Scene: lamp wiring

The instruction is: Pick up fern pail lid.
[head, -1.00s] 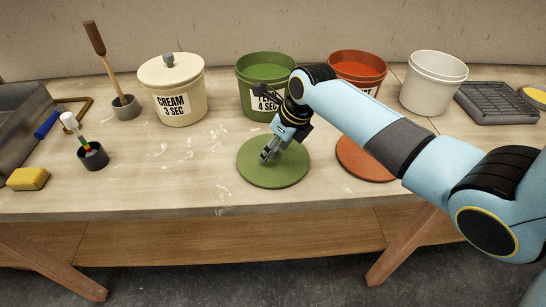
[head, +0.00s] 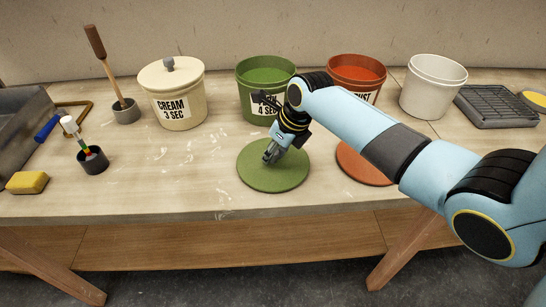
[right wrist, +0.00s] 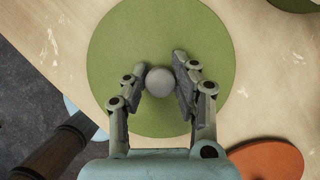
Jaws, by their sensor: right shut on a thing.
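The fern pail lid (head: 268,183) is a flat green disc lying on the bench in front of the green fern pail (head: 257,75); I see no clear gap under it. The pail stands open, its label partly hidden by my right arm. My right gripper (head: 271,155) points down at the middle of the lid. In the right wrist view, the fingers of my right gripper (right wrist: 161,88) are shut on the lid's round grey knob (right wrist: 160,80), one on each side. In the head view the fingers hide the knob. My left gripper is not in view.
A rust-red lid (head: 358,168) lies to the right, partly under my right arm, before the rust-red pail (head: 357,68). A lidded cream pail (head: 176,100) stands left, a white pail (head: 432,85) right. The bench between the green lid and the brush cup (head: 92,161) is clear.

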